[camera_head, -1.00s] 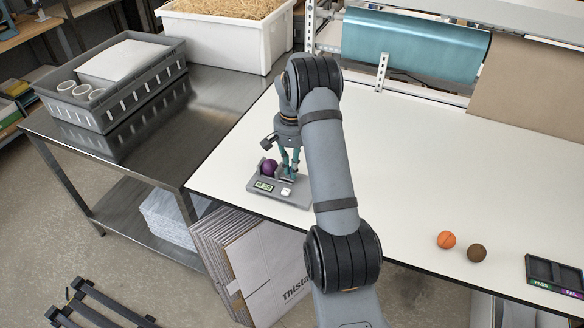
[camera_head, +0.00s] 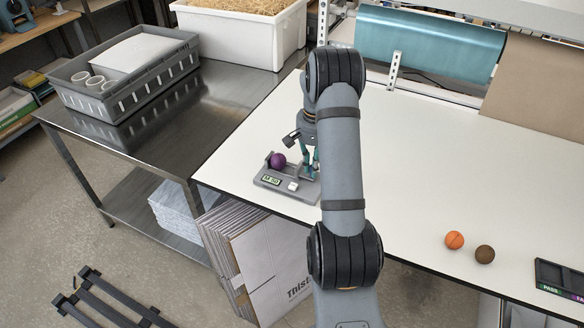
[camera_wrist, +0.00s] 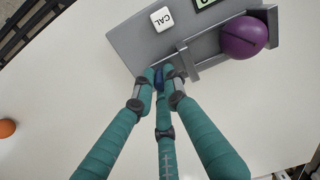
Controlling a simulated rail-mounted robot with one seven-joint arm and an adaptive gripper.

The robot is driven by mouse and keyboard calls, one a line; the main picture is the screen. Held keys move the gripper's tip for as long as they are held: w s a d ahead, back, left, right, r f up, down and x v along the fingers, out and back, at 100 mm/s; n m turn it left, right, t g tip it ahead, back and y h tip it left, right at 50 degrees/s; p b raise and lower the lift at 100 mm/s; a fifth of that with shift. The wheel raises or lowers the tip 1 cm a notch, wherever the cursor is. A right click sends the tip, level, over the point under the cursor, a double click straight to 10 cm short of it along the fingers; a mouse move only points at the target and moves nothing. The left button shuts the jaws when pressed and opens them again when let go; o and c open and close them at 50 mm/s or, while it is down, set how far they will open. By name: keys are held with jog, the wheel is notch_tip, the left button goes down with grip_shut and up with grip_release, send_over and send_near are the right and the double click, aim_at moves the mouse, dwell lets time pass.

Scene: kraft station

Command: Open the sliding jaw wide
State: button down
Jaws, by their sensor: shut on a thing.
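The grey measuring device (camera_head: 262,184) lies at the near left edge of the white table, with a small display and a white CAL button (camera_wrist: 162,18). A purple ball (camera_head: 278,160) sits in it against the fixed end wall; it also shows in the wrist view (camera_wrist: 243,37). The sliding jaw (camera_wrist: 188,60) stands apart from the ball, with a clear gap between. My gripper (camera_head: 312,167) points down at the jaw's side. In the wrist view its teal fingers (camera_wrist: 160,80) are closed around a small dark blue handle (camera_wrist: 159,76), mostly hidden by the fingertips.
An orange ball (camera_head: 454,240) and a brown ball (camera_head: 485,254) lie on the table (camera_head: 420,170) at right, near a dark PASS/FAIL tray (camera_head: 556,275). A steel bench (camera_head: 215,110) with a grey crate (camera_head: 85,105) stands left. The middle table is clear.

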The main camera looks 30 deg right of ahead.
jog(key=shift+s+d, duration=0.1)
jog(key=c, duration=2)
grip_release()
jog(key=shift+s+d, duration=0.15)
jog(key=shift+c, duration=0.2)
jog(key=shift+r, duration=0.1)
jog(key=shift+r, duration=0.4)
notch_tip(320, 180, up, 11)
